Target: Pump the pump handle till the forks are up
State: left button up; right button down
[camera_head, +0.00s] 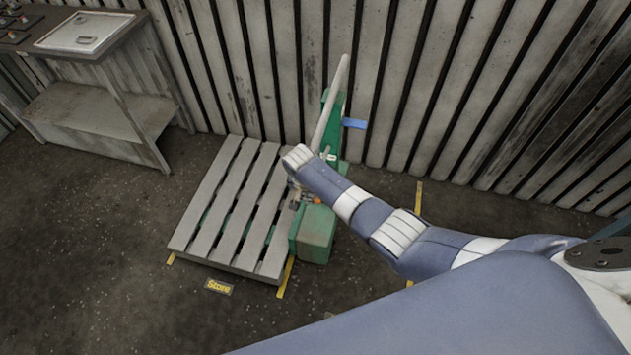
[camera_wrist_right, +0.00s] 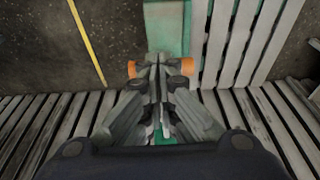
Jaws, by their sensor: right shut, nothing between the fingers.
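The pump handle (camera_head: 331,102) is a long grey lever that slants up and slightly right from a green pump truck (camera_head: 316,232). A grey slatted pallet (camera_head: 226,208) lies low at the truck's left, and the forks are hidden under or behind it. My right gripper (camera_head: 297,200) is shut and empty, in front of the truck and below the visible part of the handle. In the right wrist view the shut fingers (camera_wrist_right: 158,66) point at the green body (camera_wrist_right: 168,28). My right forearm hides part of the truck. My left gripper is not in view.
A blue lever or tag (camera_head: 354,123) sticks out right of the truck. A ribbed metal wall (camera_head: 425,95) stands close behind. A worn bench (camera_head: 98,110) is at the upper left. Yellow floor marks and a "Store" label (camera_head: 219,286) lie around the pallet. The left floor is clear.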

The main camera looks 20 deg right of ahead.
jog(key=s+a+f+b+x, duration=0.1)
jog(key=s+b+x, duration=0.1)
jog(key=b+x, duration=0.7)
jog(key=r+p, duration=0.4)
jog(key=p, duration=0.1)
jog(key=r+p, duration=0.5)
jog(key=w+r+p, duration=0.1)
jog(key=r+p, duration=0.3)
jog(key=p, duration=0.1)
jog(key=shift+r, duration=0.25)
jog(key=shift+s+f, duration=0.15)
jog(key=shift+s, duration=0.05)
jog(key=v, duration=0.4)
jog(key=shift+w+d, duration=0.15)
jog(key=shift+w, duration=0.2)
jog(key=shift+s+r, duration=0.1)
jog(key=shift+r, duration=0.45)
